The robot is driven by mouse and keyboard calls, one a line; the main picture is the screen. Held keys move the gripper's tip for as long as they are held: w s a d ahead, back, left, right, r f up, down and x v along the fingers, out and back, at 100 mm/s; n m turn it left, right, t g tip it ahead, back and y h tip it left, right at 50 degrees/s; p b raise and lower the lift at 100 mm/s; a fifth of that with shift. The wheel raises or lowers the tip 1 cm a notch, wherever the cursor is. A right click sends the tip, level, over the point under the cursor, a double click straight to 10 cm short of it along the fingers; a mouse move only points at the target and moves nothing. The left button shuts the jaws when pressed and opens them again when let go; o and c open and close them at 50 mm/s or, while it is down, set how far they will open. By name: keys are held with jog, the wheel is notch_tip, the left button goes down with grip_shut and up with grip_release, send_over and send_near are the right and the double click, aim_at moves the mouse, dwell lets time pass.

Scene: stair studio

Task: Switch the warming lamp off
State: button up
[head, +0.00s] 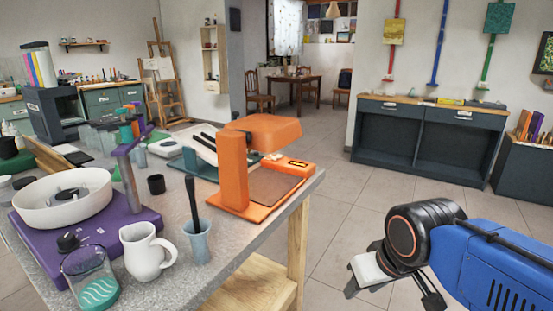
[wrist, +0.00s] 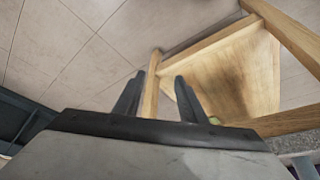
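The orange warming lamp (head: 233,172) stands on the right end of the grey workbench in the head view. Its wide hood (head: 266,130) overhangs a flat base with a brown plate (head: 262,184). My gripper (head: 368,272) is right of the bench, apart from the lamp. In the wrist view its two dark fingers (wrist: 158,98) stand apart with nothing between them. The lamp is not in the wrist view.
The bench (head: 172,262) also holds a white pitcher (head: 146,250), a blue cup (head: 197,241) with a dark tool and a purple pottery wheel (head: 28,243). A wooden bench frame (wrist: 262,75) lies below my gripper. Tiled floor (head: 345,222) is clear right of the bench.

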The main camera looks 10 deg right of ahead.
jog(key=shift+c, duration=0.2)
